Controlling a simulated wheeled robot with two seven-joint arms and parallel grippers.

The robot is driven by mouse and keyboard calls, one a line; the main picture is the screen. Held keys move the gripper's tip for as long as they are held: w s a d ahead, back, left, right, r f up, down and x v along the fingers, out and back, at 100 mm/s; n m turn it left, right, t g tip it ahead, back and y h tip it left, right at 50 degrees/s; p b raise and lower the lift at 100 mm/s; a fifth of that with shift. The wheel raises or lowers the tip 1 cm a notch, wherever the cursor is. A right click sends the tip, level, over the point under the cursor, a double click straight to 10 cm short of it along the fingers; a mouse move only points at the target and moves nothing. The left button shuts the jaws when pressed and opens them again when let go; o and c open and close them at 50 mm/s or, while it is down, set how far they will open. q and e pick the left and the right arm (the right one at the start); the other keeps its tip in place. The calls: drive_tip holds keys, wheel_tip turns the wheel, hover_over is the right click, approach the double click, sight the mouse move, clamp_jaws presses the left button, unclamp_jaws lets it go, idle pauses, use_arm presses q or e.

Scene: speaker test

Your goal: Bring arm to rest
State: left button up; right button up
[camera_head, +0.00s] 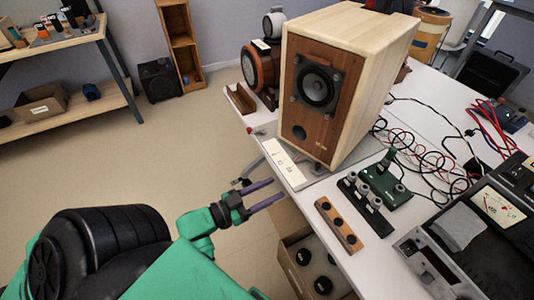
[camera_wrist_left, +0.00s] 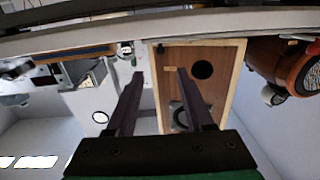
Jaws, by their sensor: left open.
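My left arm comes in from the lower left of the head view, green with black parts. Its gripper (camera_head: 278,189) is beside the near left edge of the white table (camera_head: 345,232), below the wooden speaker (camera_head: 345,75). Its two dark fingers are apart with nothing seen between them. In the left wrist view the gripper (camera_wrist_left: 161,73) also shows open and empty, with the speaker (camera_wrist_left: 228,80) beyond the fingers, appearing upside down. I cannot tell the exact gap from the fingers to the table edge. My right gripper is not in view.
An open box (camera_head: 290,285) stands under the near edge.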

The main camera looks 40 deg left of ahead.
use_arm(q)
drive_tip(key=shift+s+a, duration=0.2)
drive_tip(key=shift+s, duration=0.2)
drive_tip(key=s+a+f+n+g+y+p, duration=0.1)
drive_tip(key=s+a+f+g+y, duration=0.15)
drive_tip(key=f, duration=0.55)
drive_tip(key=s+a+f+n+g+y+p, duration=0.1)
drive_tip(key=s+a+f+g+y, duration=0.15)
drive_tip(key=f, duration=0.55)
drive_tip(key=s+a+f+n+g+y+p, duration=0.1)
drive_tip(key=s+a+f+g+y, duration=0.15)
drive_tip(key=f, duration=0.55)
drive_tip(key=s+d+f+g+p, duration=0.2)
drive_tip(key=s+d+f+g, duration=0.2)
drive_tip(key=s+f+g, duration=0.4)
drive_tip(key=s+f, duration=0.6)
drive_tip(key=s, duration=0.3)
drive_tip(key=shift+d+f, duration=0.15)
drive_tip(key=shift+f, duration=0.1)
